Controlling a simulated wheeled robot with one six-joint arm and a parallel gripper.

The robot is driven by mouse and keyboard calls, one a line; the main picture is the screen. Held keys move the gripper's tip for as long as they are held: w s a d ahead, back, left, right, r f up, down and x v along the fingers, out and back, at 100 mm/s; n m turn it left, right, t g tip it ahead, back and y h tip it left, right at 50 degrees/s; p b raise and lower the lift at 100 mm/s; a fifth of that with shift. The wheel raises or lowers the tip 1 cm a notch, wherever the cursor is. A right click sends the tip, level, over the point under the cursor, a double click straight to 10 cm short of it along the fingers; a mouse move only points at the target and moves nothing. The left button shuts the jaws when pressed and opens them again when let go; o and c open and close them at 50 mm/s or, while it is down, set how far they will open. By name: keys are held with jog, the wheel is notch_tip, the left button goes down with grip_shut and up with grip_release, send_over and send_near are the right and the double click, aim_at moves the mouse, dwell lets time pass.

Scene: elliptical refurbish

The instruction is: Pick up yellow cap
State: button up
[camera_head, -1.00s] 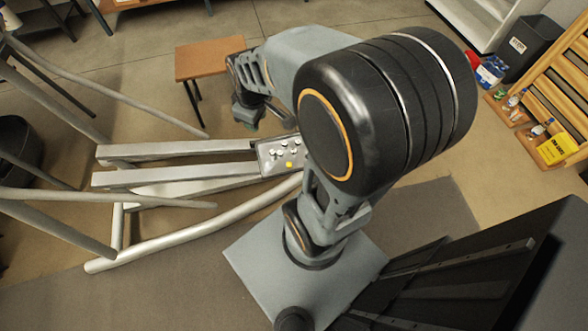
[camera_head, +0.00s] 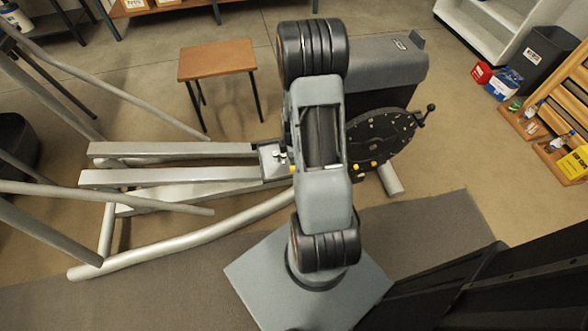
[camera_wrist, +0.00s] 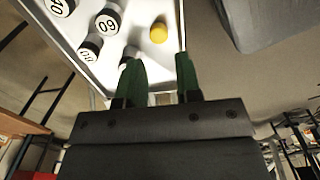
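The yellow cap (camera_wrist: 158,33) is a small round piece on a light tray (camera_wrist: 75,47) in the wrist view, near the tray's right edge. In the head view a yellow spot (camera_head: 291,168), likely the cap, shows at the tray (camera_head: 268,152) beside my arm. My gripper (camera_wrist: 161,78) has two green fingers, spread apart with nothing between them. The cap appears beyond the fingertips, roughly in line with the gap and apart from them. In the head view my arm hides the gripper and most of the tray.
Several black pieces with white numbered tops, one of them here (camera_wrist: 107,20), stand left of the cap; one is close to the left finger. The elliptical machine's grey rails (camera_head: 185,150) run left of the tray, and its dark disc (camera_head: 380,137) is to the right. A brown stool (camera_head: 216,62) stands behind.

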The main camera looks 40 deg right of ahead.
jog(key=shift+w+f+b, duration=0.1)
jog(key=shift+f+b, duration=0.65)
jog(key=shift+f, duration=2.45)
jog(key=shift+c, duration=0.5)
grip_shut()
